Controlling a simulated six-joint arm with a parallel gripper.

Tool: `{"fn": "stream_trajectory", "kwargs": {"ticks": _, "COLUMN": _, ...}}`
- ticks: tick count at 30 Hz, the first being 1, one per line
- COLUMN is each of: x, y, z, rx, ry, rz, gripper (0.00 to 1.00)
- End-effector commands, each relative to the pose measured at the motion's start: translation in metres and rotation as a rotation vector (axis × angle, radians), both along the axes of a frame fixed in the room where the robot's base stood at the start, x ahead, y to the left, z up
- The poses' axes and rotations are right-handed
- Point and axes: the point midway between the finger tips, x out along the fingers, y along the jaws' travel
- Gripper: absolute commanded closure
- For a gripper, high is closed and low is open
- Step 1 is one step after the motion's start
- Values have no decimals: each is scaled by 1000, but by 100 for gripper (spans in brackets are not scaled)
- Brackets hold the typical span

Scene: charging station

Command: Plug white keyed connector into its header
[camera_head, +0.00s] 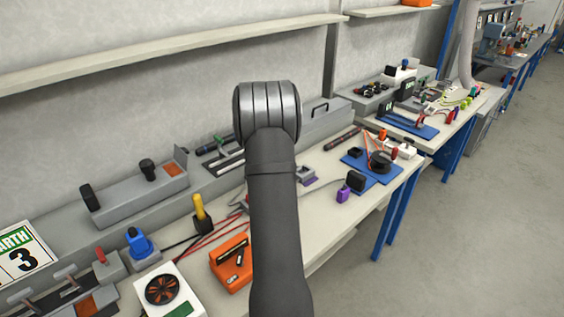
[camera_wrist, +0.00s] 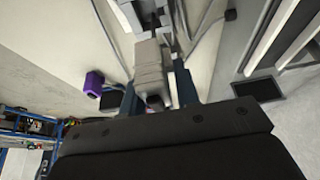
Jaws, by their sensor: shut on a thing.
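My gripper (camera_wrist: 157,92) is at the lower middle of the wrist view, its two dark fingers shut on the pale white-grey connector (camera_wrist: 150,62). The connector is blocky and stepped and points toward the top of the picture. A grey housing with dark openings (camera_wrist: 148,14), which looks like the header, lies just beyond the connector's far end. I cannot tell whether they touch or how the key is turned. In the head view my arm hides the gripper and the connector. A small grey block (camera_head: 306,174) on the bench, right of my arm, may be the same housing.
A purple block (camera_head: 343,194) and a black block (camera_head: 356,181) stand right of my arm; the purple one also shows in the wrist view (camera_wrist: 94,83). A blue mat (camera_head: 382,180) with parts lies farther right. An orange box (camera_head: 231,262) is left of my arm.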

Motion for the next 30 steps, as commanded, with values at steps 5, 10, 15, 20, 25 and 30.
{"fn": "stream_trajectory", "kwargs": {"ticks": 5, "x": 0, "y": 0, "z": -3, "rx": 1, "ry": -1, "rz": -5, "gripper": 93}}
{"fn": "stream_trajectory", "kwargs": {"ticks": 10, "x": 0, "y": 0, "z": -12, "rx": 1, "ry": -1, "rz": -5, "gripper": 93}}
{"fn": "stream_trajectory", "kwargs": {"ticks": 15, "x": -1, "y": 0, "z": -27, "rx": 1, "ry": -1, "rz": -5, "gripper": 93}}
{"fn": "stream_trajectory", "kwargs": {"ticks": 20, "x": 0, "y": 0, "z": -42, "rx": 1, "ry": -1, "rz": -5, "gripper": 93}}
{"fn": "stream_trajectory", "kwargs": {"ticks": 25, "x": -1, "y": 0, "z": -54, "rx": 1, "ry": 0, "rz": -5, "gripper": 93}}
{"fn": "stream_trajectory", "kwargs": {"ticks": 30, "x": 0, "y": 0, "z": -58, "rx": 2, "ry": -2, "rz": -5, "gripper": 93}}
